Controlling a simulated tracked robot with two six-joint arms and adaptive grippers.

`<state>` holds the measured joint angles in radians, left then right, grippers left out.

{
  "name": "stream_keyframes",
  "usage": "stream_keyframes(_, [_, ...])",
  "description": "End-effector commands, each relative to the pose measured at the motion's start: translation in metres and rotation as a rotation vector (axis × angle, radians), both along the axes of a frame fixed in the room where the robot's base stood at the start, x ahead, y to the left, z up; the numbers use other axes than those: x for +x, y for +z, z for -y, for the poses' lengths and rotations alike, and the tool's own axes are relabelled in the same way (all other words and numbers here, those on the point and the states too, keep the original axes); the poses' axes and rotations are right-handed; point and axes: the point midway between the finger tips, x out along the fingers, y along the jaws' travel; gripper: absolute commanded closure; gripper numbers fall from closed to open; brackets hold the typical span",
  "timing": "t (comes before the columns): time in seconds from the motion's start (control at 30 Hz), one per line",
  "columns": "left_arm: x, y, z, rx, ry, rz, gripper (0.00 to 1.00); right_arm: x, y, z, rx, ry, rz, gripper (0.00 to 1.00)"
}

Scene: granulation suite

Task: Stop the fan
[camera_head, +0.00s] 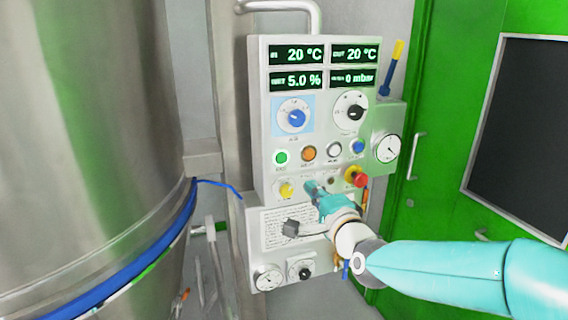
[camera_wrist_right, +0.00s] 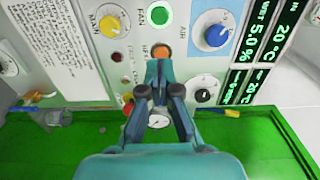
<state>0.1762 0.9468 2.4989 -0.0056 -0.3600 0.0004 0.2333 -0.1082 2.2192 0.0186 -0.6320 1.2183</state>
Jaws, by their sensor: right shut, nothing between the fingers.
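A grey control panel (camera_head: 263,120) carries a green button (camera_head: 281,157) at the left of its button row; in the right wrist view the green button (camera_wrist_right: 159,15) has the label FAN beside it. An orange button (camera_head: 308,153) is to its right. My right gripper (camera_head: 311,187) is shut and empty, below the orange button in the head view. In the right wrist view its fingertips (camera_wrist_right: 160,68) overlap the lower edge of the orange button (camera_wrist_right: 161,50); whether they touch the panel I cannot tell. My left gripper is not in view.
A yellow knob (camera_head: 286,189) and a red mushroom button (camera_head: 360,180) flank the gripper. A blue knob (camera_head: 296,118) and a black knob (camera_head: 350,112) sit above, under displays reading 20 °C, 20 °C, 5.0 % and 0 mbar. A steel vessel (camera_head: 95,130) stands left, a green door (camera_head: 445,130) right.

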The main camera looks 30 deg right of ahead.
Motion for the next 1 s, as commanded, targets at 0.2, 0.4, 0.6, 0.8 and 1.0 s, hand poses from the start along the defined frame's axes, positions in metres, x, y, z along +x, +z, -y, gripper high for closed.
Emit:
stream_keyframes(0.2, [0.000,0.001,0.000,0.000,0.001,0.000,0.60,0.009,-0.001,-0.009,-0.001,0.020,-0.002,1.00])
stream_keyframes(0.4, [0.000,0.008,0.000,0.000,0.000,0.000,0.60,0.024,0.001,-0.008,-0.001,0.024,-0.005,1.00])
stream_keyframes(0.6, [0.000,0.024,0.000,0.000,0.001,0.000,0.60,0.057,0.001,0.000,0.000,0.025,-0.007,1.00])
stream_keyframes(0.8, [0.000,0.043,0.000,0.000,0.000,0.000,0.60,0.098,0.002,0.009,-0.001,0.026,-0.007,1.00])
stream_keyframes(1.0, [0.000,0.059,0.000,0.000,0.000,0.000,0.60,0.129,0.001,0.017,-0.001,0.026,-0.007,1.00])
